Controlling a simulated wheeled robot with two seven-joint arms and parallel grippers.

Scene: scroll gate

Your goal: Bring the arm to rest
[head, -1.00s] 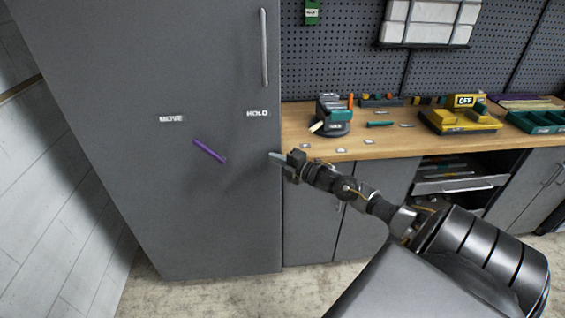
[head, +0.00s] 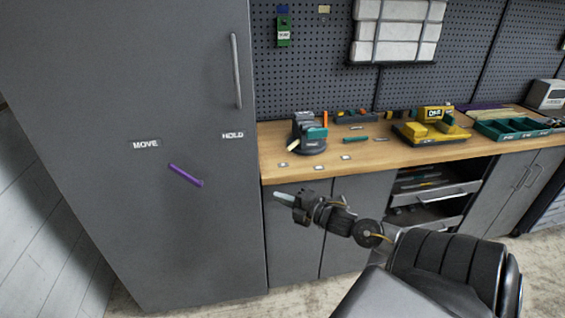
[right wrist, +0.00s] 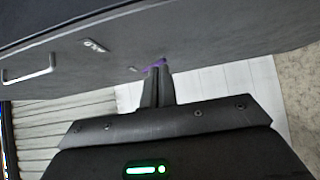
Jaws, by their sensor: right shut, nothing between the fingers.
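My right gripper (head: 284,198) is shut and empty in the head view, in front of the grey cabinets below the workbench. Its shut fingers also show in the right wrist view (right wrist: 160,85). My right arm comes in from the lower right. A purple bar (head: 186,175) is on the front of the tall grey cabinet (head: 140,230), tilted down to the right, left of the gripper and apart from it. Part of it shows past the fingertips in the right wrist view (right wrist: 155,65). My left gripper is not in view.
The tall cabinet carries a MOVE label (head: 146,144), a HOLD label (head: 232,135) and a vertical handle (head: 236,71). The wooden workbench (head: 380,155) holds a dark vise-like tool (head: 308,135), a yellow device (head: 430,128) and green trays (head: 510,130). A drawer (head: 436,193) below stands partly open.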

